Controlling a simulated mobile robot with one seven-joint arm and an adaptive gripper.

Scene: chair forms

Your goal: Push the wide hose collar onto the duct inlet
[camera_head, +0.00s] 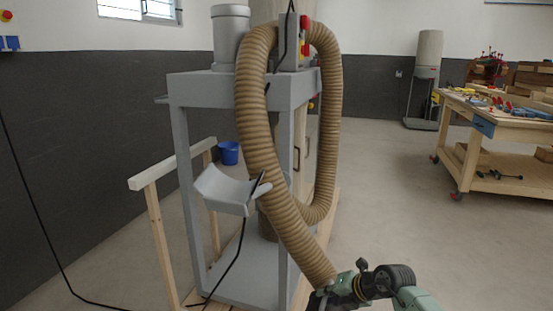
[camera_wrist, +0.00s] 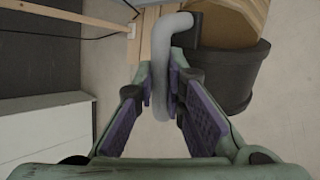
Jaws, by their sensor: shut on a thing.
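The ribbed tan hose (camera_head: 262,130) arches over the grey stand and hangs down in front of it to my gripper (camera_head: 338,293) at the bottom. In the wrist view my gripper (camera_wrist: 163,85) is shut on a bent grey handle (camera_wrist: 160,55). The handle joins the wide dark hose collar (camera_wrist: 235,75), beside the fingers on the right. The tan hose end (camera_wrist: 232,22) shows above the collar. The collar is mostly hidden by my arm in the head view. I cannot tell which part is the duct inlet; a grey upright cylinder (camera_head: 231,40) stands on top of the stand.
The grey stand (camera_head: 185,92) has a curved grey scoop (camera_head: 225,190) on its front and a wooden rail (camera_head: 170,165) at its left. Black cables hang and trail there. A workbench (camera_head: 510,118) stands at right. Open floor (camera_head: 395,205) lies between.

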